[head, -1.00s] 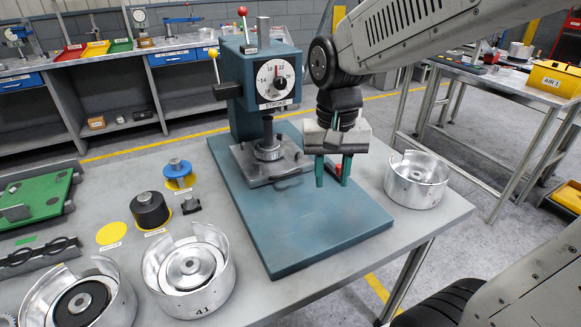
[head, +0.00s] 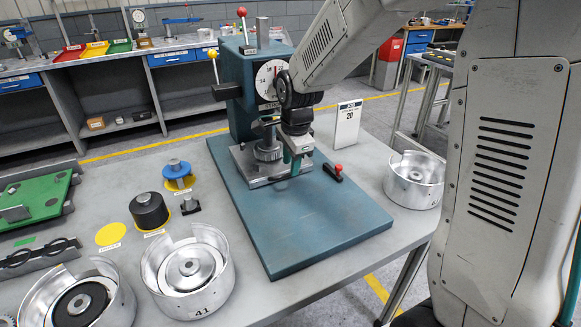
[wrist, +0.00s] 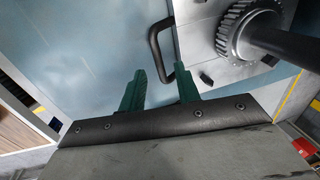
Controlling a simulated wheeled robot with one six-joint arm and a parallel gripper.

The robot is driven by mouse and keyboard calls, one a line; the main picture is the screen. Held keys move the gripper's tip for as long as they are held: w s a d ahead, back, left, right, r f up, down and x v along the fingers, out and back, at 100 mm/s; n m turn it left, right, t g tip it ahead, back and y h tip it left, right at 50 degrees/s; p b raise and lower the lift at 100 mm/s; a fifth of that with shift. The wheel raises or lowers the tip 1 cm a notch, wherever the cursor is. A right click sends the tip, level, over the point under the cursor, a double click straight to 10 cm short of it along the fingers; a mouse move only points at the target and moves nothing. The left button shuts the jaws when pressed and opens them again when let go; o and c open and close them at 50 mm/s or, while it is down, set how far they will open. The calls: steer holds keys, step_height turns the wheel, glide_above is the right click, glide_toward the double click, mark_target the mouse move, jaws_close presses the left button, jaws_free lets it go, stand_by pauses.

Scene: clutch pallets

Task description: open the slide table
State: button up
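The slide table (head: 250,172) is a grey metal plate on the blue press base, under the press spindle. It also shows in the wrist view (wrist: 205,55). My gripper (head: 292,165) is at the front right of the slide table, pointing down. In the wrist view its two green fingers (wrist: 161,80) are apart, with the handle's near bend between their tips in the picture. I cannot tell whether they touch it.
The press (head: 245,85) rises behind the slide table. A black piece with a red knob (head: 335,170) lies just right of my gripper. A white sign (head: 347,125) stands behind it. A metal housing (head: 414,180) is at the right. The front of the blue base (head: 320,220) is clear.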

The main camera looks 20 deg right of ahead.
steer(key=shift+w+f, duration=0.2)
steer(key=shift+f, duration=0.95)
steer(key=shift+c, duration=0.3)
jaws_close()
steer(key=shift+s, duration=0.15)
